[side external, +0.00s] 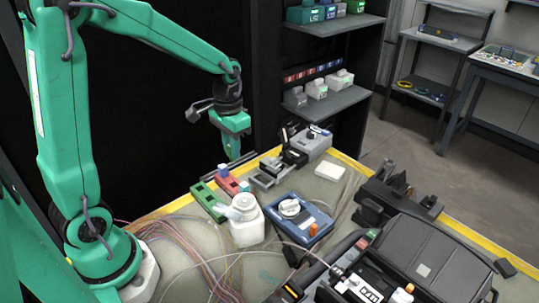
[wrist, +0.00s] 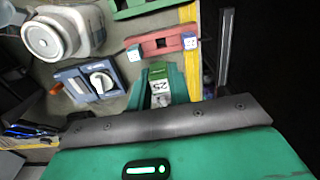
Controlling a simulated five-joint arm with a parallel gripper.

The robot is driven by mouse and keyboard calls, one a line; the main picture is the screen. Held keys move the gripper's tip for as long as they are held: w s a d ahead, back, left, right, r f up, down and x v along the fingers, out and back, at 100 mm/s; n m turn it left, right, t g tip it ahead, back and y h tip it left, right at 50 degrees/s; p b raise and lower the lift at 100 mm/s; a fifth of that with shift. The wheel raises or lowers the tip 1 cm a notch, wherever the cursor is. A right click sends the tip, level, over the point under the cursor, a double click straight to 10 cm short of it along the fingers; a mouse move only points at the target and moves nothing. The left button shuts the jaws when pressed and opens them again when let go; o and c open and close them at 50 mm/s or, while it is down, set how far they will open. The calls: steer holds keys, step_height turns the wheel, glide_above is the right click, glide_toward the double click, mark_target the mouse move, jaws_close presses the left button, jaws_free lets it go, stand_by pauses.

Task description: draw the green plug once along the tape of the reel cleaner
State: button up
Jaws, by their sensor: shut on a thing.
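My gripper (side external: 233,152) is shut and hangs in the air above the back of the bench. In the wrist view my gripper (wrist: 158,88) has its green fingers on either side of the green plug (wrist: 158,70), which carries a white label reading 25. The plug's lower part is hidden. A blue box with a white round knob, apparently the reel cleaner (side external: 300,218), sits on the bench nearer the camera, apart from the plug. In the wrist view this box (wrist: 75,88) lies left of the plug. I cannot make out its tape.
A white bottle (side external: 247,228) stands beside the blue box. A green block (side external: 208,202) and a red block (side external: 228,181) with small blue-and-white pieces lie behind it. A large black case (side external: 430,255) fills the front right. Loose fibres (side external: 195,250) cross the front left.

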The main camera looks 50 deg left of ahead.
steer(key=w+d, duration=0.3)
steer(key=d, duration=0.8)
steer(key=w+d, duration=0.3)
steer(key=d, duration=0.9)
steer(key=shift+w+f, duration=0.2)
steer(key=shift+f, duration=0.1)
steer(key=shift+a+f, duration=0.1)
steer(key=shift+f, duration=2.45)
steer(key=shift+f, duration=0.9)
steer(key=shift+s, duration=0.95)
stand_by(1.0)
